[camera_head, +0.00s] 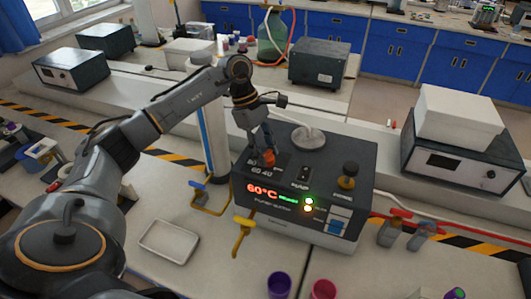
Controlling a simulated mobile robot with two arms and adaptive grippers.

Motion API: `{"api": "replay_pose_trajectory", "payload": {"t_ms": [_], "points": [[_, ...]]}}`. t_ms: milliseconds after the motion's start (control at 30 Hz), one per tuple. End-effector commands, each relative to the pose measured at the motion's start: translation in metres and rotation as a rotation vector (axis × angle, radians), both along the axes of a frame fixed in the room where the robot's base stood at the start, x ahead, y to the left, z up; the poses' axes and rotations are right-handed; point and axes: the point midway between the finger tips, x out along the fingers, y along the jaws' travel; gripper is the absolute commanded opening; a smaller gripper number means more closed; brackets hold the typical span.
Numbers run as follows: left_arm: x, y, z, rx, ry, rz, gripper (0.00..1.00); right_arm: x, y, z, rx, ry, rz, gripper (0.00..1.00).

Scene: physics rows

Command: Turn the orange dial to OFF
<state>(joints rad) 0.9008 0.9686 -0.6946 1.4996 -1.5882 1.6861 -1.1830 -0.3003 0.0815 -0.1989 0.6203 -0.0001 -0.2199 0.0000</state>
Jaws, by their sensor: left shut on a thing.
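The orange dial (268,156) sits on the top left of a dark bath-like device (335,165). My left gripper (266,148) reaches down from above and is shut on the dial. Numbers are printed on the panel just in front of the dial; the fingers hide part of its markings, and I cannot read where it points. The device's red display (262,191) reads 60°C, with green and yellowish lights beside it. A black knob on a yellow base (348,175) stands at the right of the panel. My right gripper is not in view.
A white tray (169,241) lies on the bench left of the device. A yellow valve (241,234) stands in front, near purple (279,284) and red (323,289) cups. A box-topped instrument (460,155) stands at the right. A pale column (213,145) rises behind my forearm.

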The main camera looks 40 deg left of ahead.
Motion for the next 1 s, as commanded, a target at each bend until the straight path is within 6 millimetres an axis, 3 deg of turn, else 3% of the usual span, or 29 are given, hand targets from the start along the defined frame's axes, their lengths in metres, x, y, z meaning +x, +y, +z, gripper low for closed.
{"api": "replay_pose_trajectory", "payload": {"t_ms": [300,1000], "points": [[-0.002,0.001,-0.004,0.002,-0.004,0.283,0.06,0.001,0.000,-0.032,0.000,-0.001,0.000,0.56],[-0.004,-0.002,-0.002,0.001,-0.007,0.946,0.06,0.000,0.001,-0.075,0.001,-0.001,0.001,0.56]]}}
